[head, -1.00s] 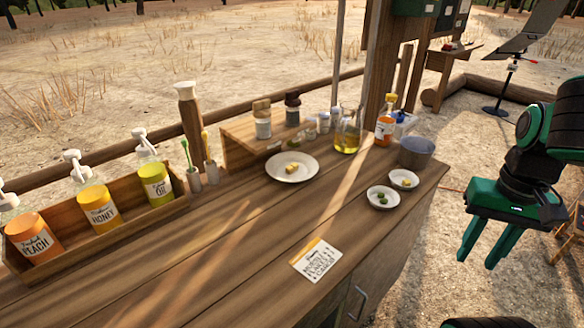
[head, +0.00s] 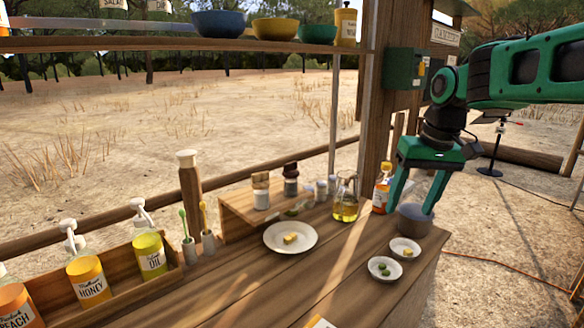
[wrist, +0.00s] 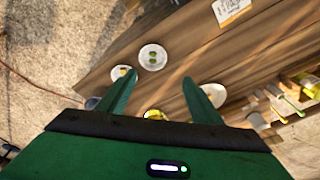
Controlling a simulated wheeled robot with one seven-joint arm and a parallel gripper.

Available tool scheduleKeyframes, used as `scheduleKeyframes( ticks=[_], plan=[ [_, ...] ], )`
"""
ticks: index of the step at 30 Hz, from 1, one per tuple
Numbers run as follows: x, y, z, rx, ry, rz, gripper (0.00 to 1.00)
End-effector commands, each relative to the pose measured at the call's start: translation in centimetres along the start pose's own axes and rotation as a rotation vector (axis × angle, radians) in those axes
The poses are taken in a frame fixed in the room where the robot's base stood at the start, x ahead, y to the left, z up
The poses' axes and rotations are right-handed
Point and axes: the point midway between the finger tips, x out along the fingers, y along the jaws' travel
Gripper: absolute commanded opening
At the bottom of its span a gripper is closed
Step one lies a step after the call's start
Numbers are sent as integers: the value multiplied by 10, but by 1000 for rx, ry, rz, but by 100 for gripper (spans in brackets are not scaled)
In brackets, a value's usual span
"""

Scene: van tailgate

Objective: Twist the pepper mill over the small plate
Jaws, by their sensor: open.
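Two grinder-like jars stand on the raised wooden shelf at the counter's back: one with a dark top (head: 291,180) and one with a light wooden top (head: 260,191). I cannot read which holds pepper. A white plate (head: 275,246) with a yellow cube lies in front of them. Two smaller white dishes are at the right: one with green pieces (head: 376,263), one with a yellow piece (head: 396,245). My gripper (head: 408,211) is open and empty, pointing down above the counter's right end near the grey pot. The wrist view shows its fingers (wrist: 159,80) apart, with the green-piece dish (wrist: 152,47) beyond.
An oil jug (head: 345,211), an orange-labelled bottle (head: 381,187) and a grey pot (head: 414,222) crowd the right back. A pump-bottle rack (head: 120,293) and a tall white-topped wooden piece (head: 190,185) stand left. An overhead shelf (head: 150,43) holds bowls.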

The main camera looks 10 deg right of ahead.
Motion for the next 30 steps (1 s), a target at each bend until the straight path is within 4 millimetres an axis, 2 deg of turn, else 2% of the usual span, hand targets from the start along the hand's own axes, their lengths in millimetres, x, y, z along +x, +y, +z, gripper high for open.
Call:
scheduleKeyframes(
  ticks=[1, 6, 9, 12, 15, 19, 25, 30],
  plan=[
    [-8, -19, -30, -63, 17, -13, 59],
    [-33, -89, -111, -282, 72, -57, 59],
    [-44, -133, -149, -412, 102, -79, 59],
    [-53, -173, -176, -529, 129, -97, 59],
    [-58, -203, -194, -619, 150, -109, 59],
    [-62, -226, -205, -688, 167, -118, 59],
    [-57, -235, -208, -712, 170, -121, 59],
    [-37, -238, -210, -711, 169, -121, 59]
  ],
)
